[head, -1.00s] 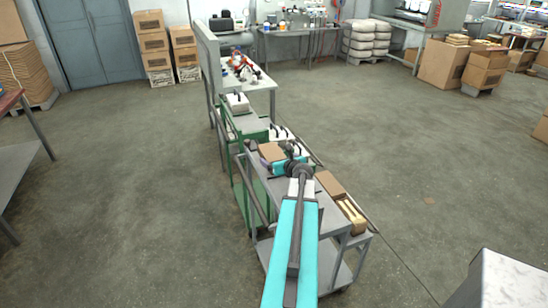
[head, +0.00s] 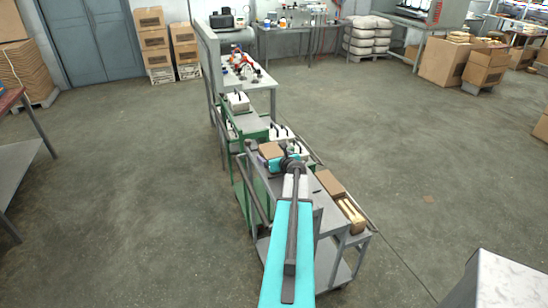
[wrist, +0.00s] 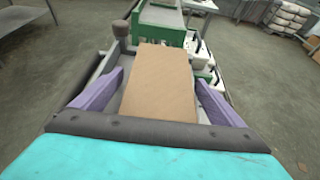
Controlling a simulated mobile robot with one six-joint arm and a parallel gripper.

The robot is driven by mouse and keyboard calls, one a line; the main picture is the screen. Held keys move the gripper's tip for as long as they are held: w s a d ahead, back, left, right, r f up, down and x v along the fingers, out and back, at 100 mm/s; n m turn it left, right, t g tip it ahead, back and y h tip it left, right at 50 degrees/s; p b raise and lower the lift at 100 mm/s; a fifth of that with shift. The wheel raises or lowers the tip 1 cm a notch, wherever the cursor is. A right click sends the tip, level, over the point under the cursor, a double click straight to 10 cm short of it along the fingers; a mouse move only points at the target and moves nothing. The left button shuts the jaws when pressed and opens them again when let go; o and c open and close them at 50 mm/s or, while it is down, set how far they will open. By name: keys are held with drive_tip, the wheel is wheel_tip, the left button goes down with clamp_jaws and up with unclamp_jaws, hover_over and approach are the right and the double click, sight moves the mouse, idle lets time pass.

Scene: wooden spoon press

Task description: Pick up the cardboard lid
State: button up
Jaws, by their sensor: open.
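The cardboard lid (wrist: 160,85) is a flat brown rectangle in the middle of the wrist view. It also shows in the head view (head: 271,150), just beyond the end of my arm on the grey cart. My gripper (wrist: 159,82) is open, with one purple finger to the left of the lid and one to the right. Gaps show between the fingers and the lid's sides. The lid's near end is hidden behind the dark edge of my gripper. I cannot tell how high the fingers are relative to the lid.
The grey cart (head: 318,212) carries another brown cardboard piece (head: 330,183) and an open box of pale wooden pieces (head: 351,214) on its right side. Green-framed machinery with white boxes (head: 278,133) stands beyond. Open floor lies on both sides.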

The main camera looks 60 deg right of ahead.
sight(274, 154)
drive_tip(key=c, duration=1.1)
drive_tip(key=shift+r, duration=0.15)
drive_tip(key=shift+r, duration=0.75)
drive_tip(key=shift+r+b, duration=0.5)
drive_tip(key=shift+r, duration=0.45)
drive_tip(key=s+a+b, duration=0.1)
drive_tip(key=s+a, duration=0.1)
drive_tip(key=s, duration=0.3)
drive_tip(key=s+a+r+b, duration=0.1)
drive_tip(key=s+a+b, duration=0.1)
drive_tip(key=s, duration=0.3)
drive_tip(key=s+a+b, duration=0.1)
drive_tip(key=s+a, duration=0.1)
drive_tip(key=s, duration=0.2)
drive_tip(key=shift+s+r+b, duration=0.2)
drive_tip(key=shift+s+b, duration=0.1)
drive_tip(key=shift+s, duration=0.1)
